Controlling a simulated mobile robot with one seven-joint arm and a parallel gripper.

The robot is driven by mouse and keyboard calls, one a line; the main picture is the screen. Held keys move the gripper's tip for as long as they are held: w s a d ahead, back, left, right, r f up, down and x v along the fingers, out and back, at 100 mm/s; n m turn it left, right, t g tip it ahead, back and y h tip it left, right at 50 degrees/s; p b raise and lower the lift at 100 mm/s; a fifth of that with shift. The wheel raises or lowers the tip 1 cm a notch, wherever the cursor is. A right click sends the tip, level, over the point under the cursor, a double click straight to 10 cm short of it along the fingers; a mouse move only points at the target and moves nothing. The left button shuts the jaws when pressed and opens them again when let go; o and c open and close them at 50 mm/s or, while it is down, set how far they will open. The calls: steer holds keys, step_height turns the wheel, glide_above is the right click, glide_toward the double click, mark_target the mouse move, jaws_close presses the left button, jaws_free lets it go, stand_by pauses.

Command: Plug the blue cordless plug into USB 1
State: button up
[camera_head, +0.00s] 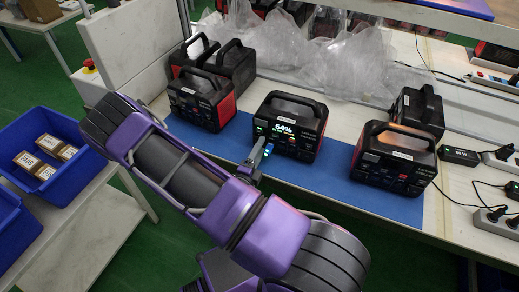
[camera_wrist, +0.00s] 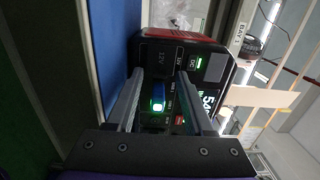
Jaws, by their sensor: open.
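The black power station (camera_head: 291,128) with a lit display reading 54% stands on the blue mat (camera_head: 330,180). It also fills the middle of the wrist view, turned sideways (camera_wrist: 160,45). The blue plug (camera_wrist: 158,96), with a glowing green light, sits at the station's front panel among the ports. It looks inserted, but the port label is too small to read surely. My gripper (camera_wrist: 160,76) is open, with one finger on each side of the plug and gaps between. In the head view my gripper (camera_head: 261,154) is just in front of the station.
More power stations stand at left (camera_head: 202,100) and right (camera_head: 393,158) on the mat. Clear plastic wrap (camera_head: 345,65) lies behind. Chargers and socket strips (camera_head: 497,220) are at the right. A blue crate (camera_head: 40,165) with small boxes is at the left.

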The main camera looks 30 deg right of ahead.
steer(key=v, duration=1.7)
steer(key=shift+s, duration=0.2)
steer(key=shift+a, duration=0.15)
